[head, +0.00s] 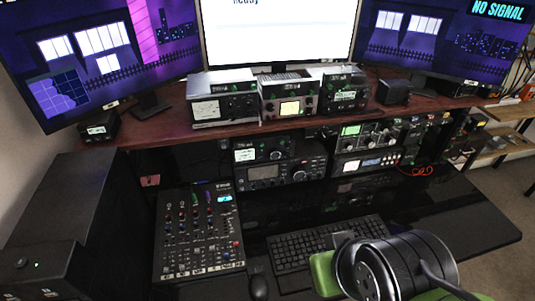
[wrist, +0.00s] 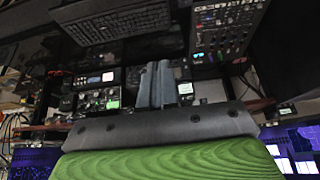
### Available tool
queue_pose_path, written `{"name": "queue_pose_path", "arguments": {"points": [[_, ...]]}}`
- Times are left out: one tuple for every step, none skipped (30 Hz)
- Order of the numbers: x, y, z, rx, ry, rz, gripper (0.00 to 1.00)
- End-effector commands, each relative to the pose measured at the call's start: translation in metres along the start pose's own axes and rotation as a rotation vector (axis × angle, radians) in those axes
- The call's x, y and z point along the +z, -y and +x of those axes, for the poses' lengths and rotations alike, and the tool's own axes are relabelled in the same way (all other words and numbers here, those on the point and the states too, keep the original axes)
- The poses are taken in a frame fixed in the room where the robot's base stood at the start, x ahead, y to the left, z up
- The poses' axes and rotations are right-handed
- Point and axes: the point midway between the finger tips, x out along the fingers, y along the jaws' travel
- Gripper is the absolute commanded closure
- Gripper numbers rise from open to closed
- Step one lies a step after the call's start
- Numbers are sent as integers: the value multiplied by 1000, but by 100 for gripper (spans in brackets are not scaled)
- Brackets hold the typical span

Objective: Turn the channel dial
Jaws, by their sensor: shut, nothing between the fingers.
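Several radio units with small knobs stand on the desk and its shelf; which knob is the channel dial I cannot tell. In the head view, one black radio (head: 265,174) under the shelf has a lit display and round knobs on its front. A unit with a green screen (head: 368,133) stands right of it and also shows, upside down, in the wrist view (wrist: 98,100). My gripper (wrist: 156,66) is shut and empty, its grey fingers pointing toward the equipment. Its fingers hide part of the radios behind them. I see no contact with a knob.
A mixer (head: 200,232) and a keyboard (head: 325,242) lie on the black desk, with a mouse (head: 258,283) between them. More radios (head: 222,100) and several monitors (head: 280,30) stand on the wooden shelf (head: 160,128). A black cabinet (head: 75,200) stands at left.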

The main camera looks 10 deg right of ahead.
Motion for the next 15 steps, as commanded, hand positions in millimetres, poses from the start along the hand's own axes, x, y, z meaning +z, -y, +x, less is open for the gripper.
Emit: {"name": "queue_pose_path", "arguments": {"points": [[0, 0, 0, 0, 0, 0, 100], [0, 0, 0, 0, 0, 0, 100], [0, 0, 0, 0, -1, -1, 94], [-2, -1, 2, 0, -3, -6, 89], [-5, -2, 7, 2, -11, -16, 85], [-14, -6, 17, 6, -27, -41, 79], [-22, -10, 27, 13, -46, -70, 74], [-33, -16, 41, 28, -70, -108, 69], [-50, -26, 62, 60, -107, -172, 63], [-62, -35, 79, 95, -135, -231, 59], [-75, -45, 97, 139, -162, -297, 54], [-90, -58, 119, 206, -192, -390, 48], [-100, -69, 134, 263, -211, -467, 43], [-110, -79, 150, 325, -225, -549, 39], [-122, -91, 168, 412, -239, -668, 33]]}}
